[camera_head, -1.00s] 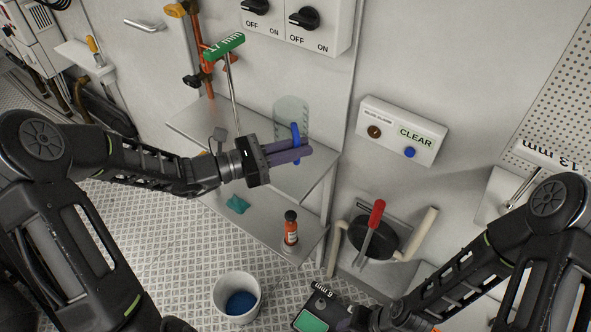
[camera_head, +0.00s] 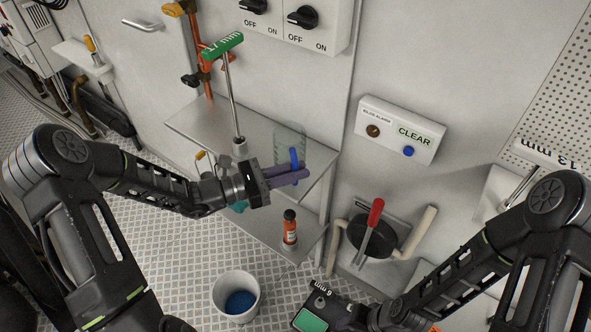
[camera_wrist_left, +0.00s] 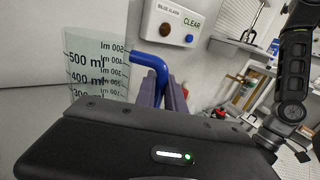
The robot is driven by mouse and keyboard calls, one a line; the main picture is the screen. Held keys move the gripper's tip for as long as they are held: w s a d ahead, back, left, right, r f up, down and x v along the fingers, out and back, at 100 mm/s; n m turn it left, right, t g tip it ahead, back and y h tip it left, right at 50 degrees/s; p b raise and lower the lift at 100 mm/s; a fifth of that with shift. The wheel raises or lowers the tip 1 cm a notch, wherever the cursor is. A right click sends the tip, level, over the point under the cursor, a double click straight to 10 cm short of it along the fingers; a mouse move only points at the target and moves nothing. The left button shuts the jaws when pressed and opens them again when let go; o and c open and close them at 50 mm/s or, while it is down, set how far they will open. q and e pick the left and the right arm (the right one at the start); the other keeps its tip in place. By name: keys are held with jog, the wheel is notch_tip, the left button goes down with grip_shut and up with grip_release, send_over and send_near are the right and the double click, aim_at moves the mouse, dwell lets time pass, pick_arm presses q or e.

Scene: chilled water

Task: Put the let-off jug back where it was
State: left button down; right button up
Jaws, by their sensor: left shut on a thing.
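The clear measuring jug (camera_head: 283,140) with a blue handle (camera_head: 294,158) is at the right end of the upper wall shelf (camera_head: 200,122). My left gripper (camera_head: 297,176) is shut on the handle. In the left wrist view the jug (camera_wrist_left: 92,62) shows its ml marks and looks roughly upright, and its handle (camera_wrist_left: 150,60) runs down between the fingers. Whether the jug's base touches the shelf is hidden behind the gripper. My right gripper (camera_head: 350,318) is low at the bottom of the head view, by a black device with a green screen (camera_head: 312,318); its jaws are unclear.
A green-topped 17 mm T-handle tool (camera_head: 228,75) stands on the upper shelf, left of the jug. An orange bottle (camera_head: 289,228) stands on the lower shelf (camera_head: 265,232). A white bucket (camera_head: 236,292) with blue inside is on the floor. A red-handled lever (camera_head: 371,225) is to the right.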

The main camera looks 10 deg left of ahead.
pick_arm(q)
jog(key=shift+f, duration=0.1)
jog(key=c, duration=1.4)
grip_release()
jog(key=shift+r, duration=0.2)
jog(key=shift+s+a+f, duration=0.1)
jog(key=shift+s+a, duration=0.05)
jog(key=shift+a, duration=0.15)
jog(key=b+v, duration=0.1)
jog(key=v, duration=1)
jog(key=shift+a, duration=0.15)
jog(key=shift+s, duration=0.1)
